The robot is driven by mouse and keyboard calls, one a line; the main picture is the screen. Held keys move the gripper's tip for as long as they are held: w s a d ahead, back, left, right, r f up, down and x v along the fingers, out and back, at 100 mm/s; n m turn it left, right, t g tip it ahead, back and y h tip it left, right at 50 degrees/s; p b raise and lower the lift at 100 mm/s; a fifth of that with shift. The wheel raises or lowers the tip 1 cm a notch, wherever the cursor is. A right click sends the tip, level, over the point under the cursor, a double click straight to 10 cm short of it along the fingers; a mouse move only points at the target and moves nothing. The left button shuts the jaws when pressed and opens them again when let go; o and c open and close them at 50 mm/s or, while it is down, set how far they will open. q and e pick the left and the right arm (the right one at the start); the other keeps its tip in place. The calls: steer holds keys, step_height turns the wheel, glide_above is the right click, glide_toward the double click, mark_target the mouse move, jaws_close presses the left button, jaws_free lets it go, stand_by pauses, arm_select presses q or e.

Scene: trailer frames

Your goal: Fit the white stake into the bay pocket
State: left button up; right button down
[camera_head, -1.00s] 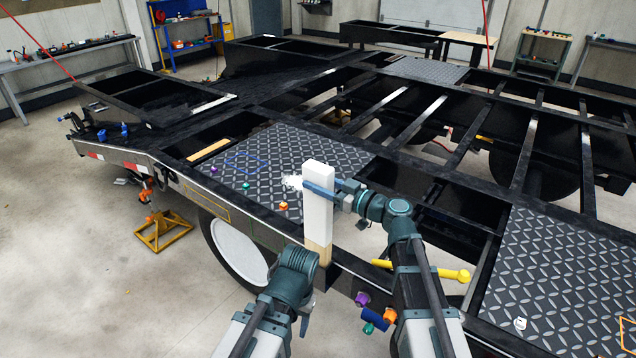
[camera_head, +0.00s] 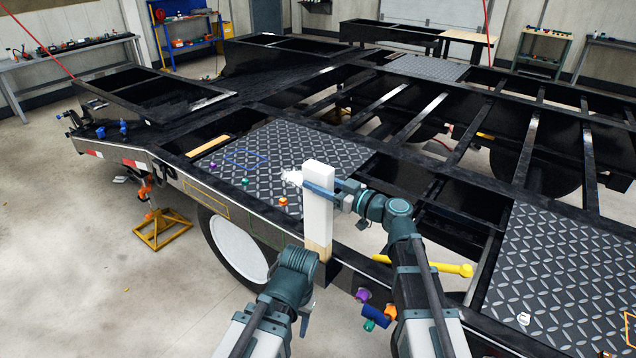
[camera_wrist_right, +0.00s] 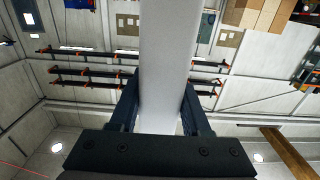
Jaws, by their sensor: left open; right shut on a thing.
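The white stake (camera_head: 318,212) stands upright at the trailer's near side rail, with a bare wood-coloured lower end (camera_head: 319,252). My right gripper (camera_head: 322,189) is shut on its upper part. In the right wrist view the stake (camera_wrist_right: 168,65) runs up between the two dark fingers (camera_wrist_right: 160,112). A dark pocket-like part (camera_head: 327,274) shows at the rail just below the stake's foot. I cannot tell whether the foot is inside it or above it. My left gripper (camera_head: 305,312) is open and empty below the rail, partly hidden by its own wrist.
The tread-plate deck (camera_head: 325,150) behind the stake carries small coloured pieces, including an orange one (camera_head: 283,201). A yellow bar (camera_head: 440,266) lies right of my right arm. More coloured pieces (camera_head: 370,313) sit low at the rail between my arms. Another tread plate (camera_head: 560,260) is at right.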

steer(key=shift+f+b, duration=0.4)
steer(key=shift+f, duration=0.05)
steer(key=shift+c, duration=1.4)
jaws_free()
steer(key=v, duration=1.3)
steer(key=shift+s+d, duration=0.25)
steer(key=shift+d, duration=0.1)
steer(key=s+a+f+m+g+h, duration=0.1)
steer(key=s+a+f+g+h, duration=0.3)
steer(key=f, duration=0.3)
steer(key=s+a+f+g+h, duration=0.1)
steer(key=s+a+f+g, duration=0.3)
steer(key=s+a+f, duration=0.25)
steer(key=s+d+f+m+g+h, duration=0.2)
steer(key=s+d+f+m+h, duration=0.3)
steer(key=s+f+h, duration=0.3)
steer(key=m+h, duration=0.1)
steer(key=h, duration=0.2)
steer(key=shift+g, duration=0.4)
